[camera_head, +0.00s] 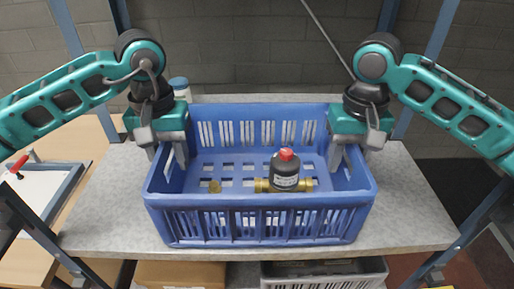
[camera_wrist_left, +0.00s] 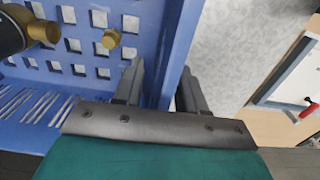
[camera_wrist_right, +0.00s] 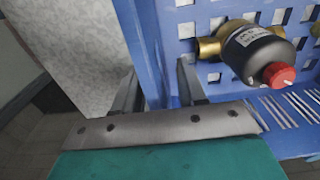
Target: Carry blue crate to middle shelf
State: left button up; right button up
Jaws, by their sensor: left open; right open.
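The blue crate (camera_head: 258,220) stands upright on a grey speckled shelf in the head view. Whether the fingers touch the walls I cannot tell.
The grey shelf surface (camera_head: 410,215) is clear left and right of the crate. Blue uprights (camera_head: 434,40) frame it. A blue-lidded container (camera_head: 180,88) stands behind my left gripper. Below are a cardboard box (camera_head: 180,274) and a grey crate (camera_head: 325,274). A wooden table with a tray is left.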

pick_arm(q)
notch_tip(320, 180, up, 12)
jog(key=shift+f, duration=0.1)
pick_arm(e)
notch_tip(320, 180, up, 12)
dwell(0.8)
dwell(0.4)
